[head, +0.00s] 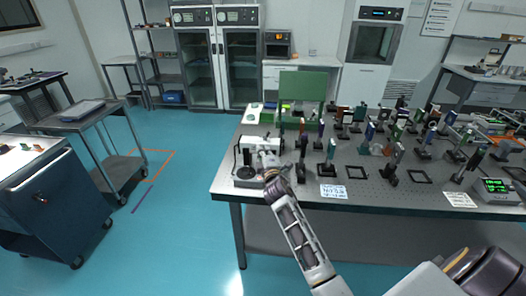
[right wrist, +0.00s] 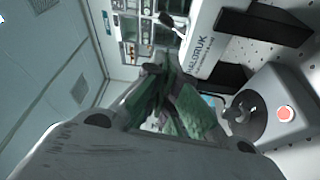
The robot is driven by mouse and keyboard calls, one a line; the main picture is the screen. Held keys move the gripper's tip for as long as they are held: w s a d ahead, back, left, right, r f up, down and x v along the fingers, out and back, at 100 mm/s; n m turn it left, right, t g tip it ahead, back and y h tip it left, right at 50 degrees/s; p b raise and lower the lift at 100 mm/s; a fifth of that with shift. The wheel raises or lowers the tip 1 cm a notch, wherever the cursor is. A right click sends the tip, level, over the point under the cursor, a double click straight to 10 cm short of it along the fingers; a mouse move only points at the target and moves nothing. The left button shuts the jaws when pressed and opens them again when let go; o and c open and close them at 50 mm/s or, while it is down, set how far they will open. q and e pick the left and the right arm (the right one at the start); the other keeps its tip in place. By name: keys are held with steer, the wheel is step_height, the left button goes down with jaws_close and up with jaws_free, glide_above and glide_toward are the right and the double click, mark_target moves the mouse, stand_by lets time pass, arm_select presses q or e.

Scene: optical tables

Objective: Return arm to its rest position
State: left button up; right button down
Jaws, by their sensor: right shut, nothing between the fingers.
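My right arm comes in from the bottom right of the head view and reaches over the near left corner of the optical table (head: 300,198). My right gripper (head: 270,172) is small there, close to a white bench device (head: 262,143) with a black upright post and a dark base. In the right wrist view the gripper's greenish fingers (right wrist: 165,98) are together with nothing seen between them. The white device's lettered body (right wrist: 205,45) is beside the fingertips; I cannot tell whether they touch. My left gripper is in neither view.
Many posts and optics (head: 370,135) crowd the table to the right. A green board (head: 302,87) stands behind. In the right wrist view a round dark plate (right wrist: 248,113) and a red button (right wrist: 285,114) are close by. Blue floor (head: 170,215) is free on the left.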

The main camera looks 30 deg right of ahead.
stand_by(0.3)
steer(key=s+a+f+m+g+y, duration=0.1)
steer(key=s+a+f+m+g, duration=0.25)
steer(key=s, duration=0.55)
steer(key=s+a+f+m+g+y, duration=0.1)
steer(key=s+f+m+g, duration=0.25)
steer(key=s+f, duration=0.4)
steer(key=s+a+f+m+g+y, duration=0.1)
steer(key=s+a+f+m+g, duration=0.3)
steer(key=s, duration=0.6)
steer(key=s+a+f+g+y, duration=0.2)
steer(key=s+a+g, duration=0.15)
steer(key=s, duration=0.75)
step_height(320, 180, down, 33)
steer(key=s+g, duration=0.1)
steer(key=s, duration=0.2)
steer(key=s+d+f, duration=0.2)
steer(key=s+f, duration=0.8)
steer(key=s, duration=0.1)
steer(key=s+d+f+g, duration=0.1)
steer(key=s+d+f, duration=0.1)
steer(key=s+f, duration=0.8)
steer(key=shift+s+h, duration=0.3)
steer(key=shift+s, duration=0.25)
